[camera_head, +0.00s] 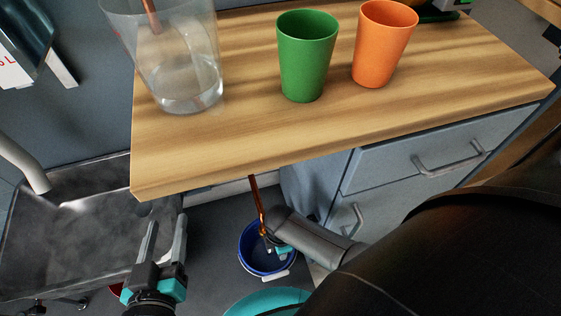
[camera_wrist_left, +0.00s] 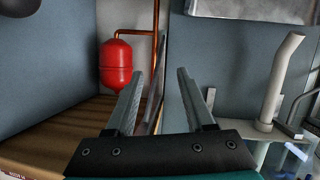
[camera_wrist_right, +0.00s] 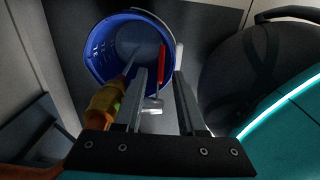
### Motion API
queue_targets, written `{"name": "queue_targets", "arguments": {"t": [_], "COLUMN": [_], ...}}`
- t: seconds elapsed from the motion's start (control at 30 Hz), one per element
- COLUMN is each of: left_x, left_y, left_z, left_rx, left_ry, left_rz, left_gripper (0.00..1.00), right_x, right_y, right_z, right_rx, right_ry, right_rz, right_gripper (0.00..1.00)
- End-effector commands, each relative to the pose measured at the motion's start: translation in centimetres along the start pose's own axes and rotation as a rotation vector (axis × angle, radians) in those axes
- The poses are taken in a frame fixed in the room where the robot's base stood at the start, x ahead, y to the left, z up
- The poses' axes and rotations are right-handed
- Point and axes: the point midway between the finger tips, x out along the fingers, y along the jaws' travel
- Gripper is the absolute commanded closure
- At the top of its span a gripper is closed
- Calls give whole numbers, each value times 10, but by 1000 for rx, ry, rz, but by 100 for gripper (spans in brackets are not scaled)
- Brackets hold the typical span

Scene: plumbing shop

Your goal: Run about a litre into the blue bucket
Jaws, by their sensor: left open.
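The blue bucket (camera_head: 250,240) stands on the floor below the counter edge. It fills the upper middle of the right wrist view (camera_wrist_right: 88,50). A copper pipe (camera_head: 256,195) with a brass tap body (camera_wrist_right: 106,100) comes down over it. A thin pale line runs from the brass part into the bucket; I cannot tell if it is water, or how full the bucket is. My right gripper (camera_wrist_right: 159,75) is by the tap, with its fingers apart and a red lever (camera_wrist_right: 161,68) showing between them, nearer the left finger. My left gripper (camera_head: 167,224) is open and empty, beside the sink.
A wooden counter (camera_head: 230,145) carries a clear vessel (camera_head: 185,85) holding some water, a green cup (camera_head: 305,60) and an orange cup (camera_head: 382,45). A grey sink (camera_head: 90,230) lies at left. A red tank (camera_wrist_left: 116,62) shows in the left wrist view. Drawers (camera_head: 430,155) stand at right.

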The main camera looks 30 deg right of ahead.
Motion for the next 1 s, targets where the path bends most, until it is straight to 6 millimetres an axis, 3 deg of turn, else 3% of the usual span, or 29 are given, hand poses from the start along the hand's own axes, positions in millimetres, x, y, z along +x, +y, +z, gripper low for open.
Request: {"name": "queue_targets", "arguments": {"t": [0.3,0.73,1.0], "left_x": [-3,-4,-4], "left_y": [10,12,12], "left_z": [-5,-8,-7], "left_rx": [-27,-32,-32], "left_ry": [122,147,145], "left_rz": [26,30,29], "left_gripper": [46,46,46], "right_x": [10,11,11], "right_y": [0,0,0], "right_z": [0,0,0], "right_rx": [0,-1,-1], "right_ry": [1,1,0], "right_rz": [1,1,0], "right_gripper": [60,60,91]}}
